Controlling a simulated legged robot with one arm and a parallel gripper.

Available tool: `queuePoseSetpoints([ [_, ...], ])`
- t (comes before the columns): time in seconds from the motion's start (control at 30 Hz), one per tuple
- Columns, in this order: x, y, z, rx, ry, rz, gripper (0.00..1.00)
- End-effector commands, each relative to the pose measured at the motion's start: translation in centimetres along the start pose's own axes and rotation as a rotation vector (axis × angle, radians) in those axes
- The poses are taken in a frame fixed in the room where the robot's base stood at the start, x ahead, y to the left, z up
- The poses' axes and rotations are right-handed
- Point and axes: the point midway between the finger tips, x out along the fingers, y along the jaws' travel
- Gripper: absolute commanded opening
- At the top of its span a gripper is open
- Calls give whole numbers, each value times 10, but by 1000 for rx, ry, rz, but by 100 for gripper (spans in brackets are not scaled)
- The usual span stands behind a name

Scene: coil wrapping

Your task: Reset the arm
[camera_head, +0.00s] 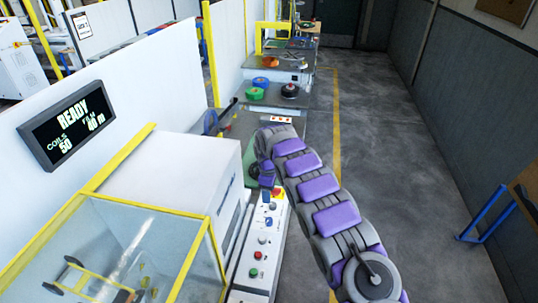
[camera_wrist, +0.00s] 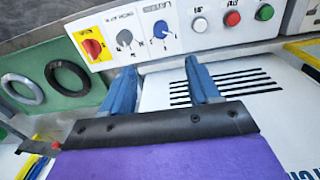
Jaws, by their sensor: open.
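My arm with purple pads reaches forward in the head view, its far end bent down over the machine beside the control panel (camera_head: 262,235). My gripper (camera_wrist: 162,80) shows in the wrist view with two blue fingers spread apart and nothing between them. The fingertips are near the lower edge of the control panel (camera_wrist: 180,38), over a white surface with black slots (camera_wrist: 228,88). Whether the fingertips touch the panel I cannot tell. In the head view the fingers are mostly hidden by the arm.
A display (camera_head: 68,124) reads READY. A yellow-framed clear guard (camera_head: 130,245) stands at the front left. Dark and grey rings (camera_wrist: 66,78) sit by a green plate. Coloured coils (camera_head: 256,92) lie on a table farther back.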

Motion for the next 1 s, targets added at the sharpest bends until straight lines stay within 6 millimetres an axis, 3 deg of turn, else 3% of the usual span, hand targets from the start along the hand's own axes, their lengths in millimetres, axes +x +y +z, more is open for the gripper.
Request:
queuePoseSetpoints([
  [0.23, -11, 0, 14, 43, -24, 8, 61],
  [0.53, -69, -20, 85, 291, -127, 35, 61],
  [0.77, -114, -56, 137, 499, -175, 50, 61],
  [1.0, -153, -111, 182, 709, -195, 50, 61],
])
